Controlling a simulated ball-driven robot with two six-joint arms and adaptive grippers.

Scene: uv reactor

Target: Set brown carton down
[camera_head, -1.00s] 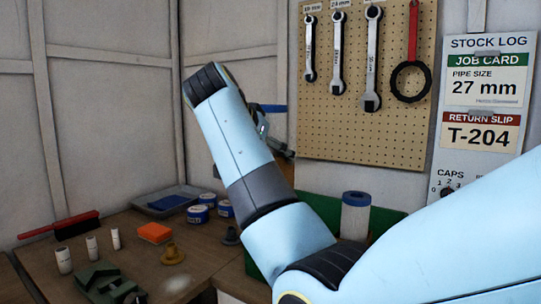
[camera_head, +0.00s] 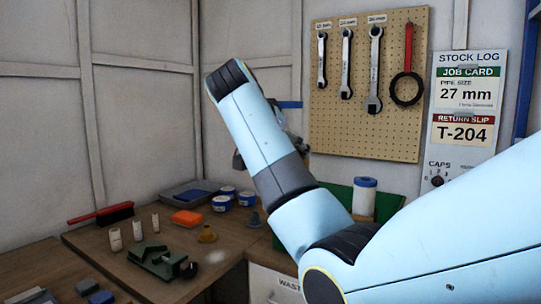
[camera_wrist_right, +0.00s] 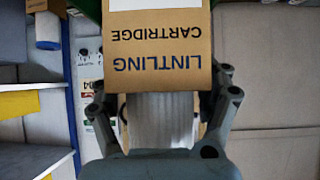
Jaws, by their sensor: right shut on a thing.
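The brown carton (camera_wrist_right: 160,48) is in the right wrist view, printed "LINTLING CARTRIDGE" upside down. My right gripper (camera_wrist_right: 160,95) is shut on it, with a finger at each side of the carton. In the head view my right arm comes in from the right, and its forearm hides the carton and most of the gripper (camera_head: 280,125). I cannot see what is directly beneath the carton. My left gripper is not in view.
A workbench (camera_head: 115,270) holds a green vise (camera_head: 160,262), white cylinders (camera_head: 137,230), a red brush (camera_head: 102,213), an orange block (camera_head: 187,218) and blue-white tins (camera_head: 222,203). A pegboard (camera_head: 365,125) with wrenches hangs behind. A blue-topped roll (camera_head: 364,197) stands right of my forearm.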

